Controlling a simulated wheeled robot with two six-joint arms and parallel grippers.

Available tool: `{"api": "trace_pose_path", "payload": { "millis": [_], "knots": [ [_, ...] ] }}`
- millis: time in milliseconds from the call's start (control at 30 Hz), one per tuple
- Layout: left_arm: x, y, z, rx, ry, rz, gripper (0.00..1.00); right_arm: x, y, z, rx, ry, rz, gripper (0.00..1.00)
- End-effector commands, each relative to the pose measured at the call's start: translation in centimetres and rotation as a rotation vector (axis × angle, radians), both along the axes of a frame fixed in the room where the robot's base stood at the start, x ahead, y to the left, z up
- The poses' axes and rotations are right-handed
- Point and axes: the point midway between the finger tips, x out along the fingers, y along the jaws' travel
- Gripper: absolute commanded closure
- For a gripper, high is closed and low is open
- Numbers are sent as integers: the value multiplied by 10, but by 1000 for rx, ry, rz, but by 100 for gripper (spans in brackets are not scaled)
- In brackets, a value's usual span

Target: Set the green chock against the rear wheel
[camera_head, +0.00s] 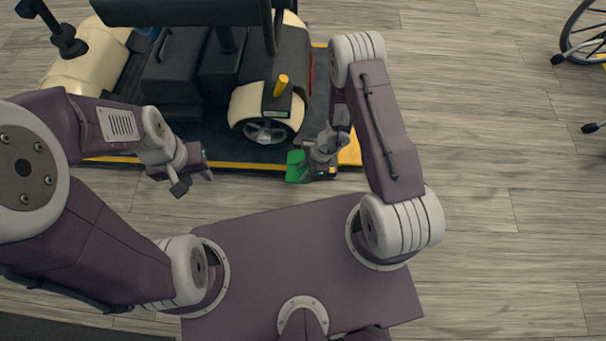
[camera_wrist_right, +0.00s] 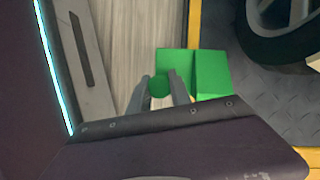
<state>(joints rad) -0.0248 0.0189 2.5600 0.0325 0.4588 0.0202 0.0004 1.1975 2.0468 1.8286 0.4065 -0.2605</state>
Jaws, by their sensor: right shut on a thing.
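The green chock (camera_head: 297,166) is at the yellow edge of the platform, below and right of the scooter's rear wheel (camera_head: 267,131). In the right wrist view the chock (camera_wrist_right: 210,75) shows a block and a round knob, with the fingers of my right gripper (camera_wrist_right: 160,92) on both sides of the knob. My right gripper (camera_head: 310,160) is shut on the chock. The wheel (camera_wrist_right: 285,30) shows at the upper right there, apart from the chock. My left gripper (camera_head: 192,187) is empty, its fingers apart, in front of the platform's yellow edge.
The cream and black scooter (camera_head: 205,70) stands on a dark platform (camera_head: 215,152) with yellow edging. A wheelchair wheel (camera_head: 580,35) shows at the far upper right. The wooden floor (camera_head: 500,150) on the right is clear.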

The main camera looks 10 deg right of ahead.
Motion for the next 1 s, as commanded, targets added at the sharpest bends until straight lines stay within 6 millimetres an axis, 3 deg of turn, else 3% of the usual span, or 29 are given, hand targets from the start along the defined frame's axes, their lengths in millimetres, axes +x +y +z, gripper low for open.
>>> {"api": "trace_pose_path", "payload": {
  "millis": [367,733,1000],
  "knots": [
    [0,0,18,0,0,0,64,33,-10,-9,0,-3,2,100],
    [0,0,17,0,0,0,64,67,-19,-16,2,-4,2,100],
    [0,0,15,0,0,0,64,74,-16,-19,0,0,1,100]
  ]
}}
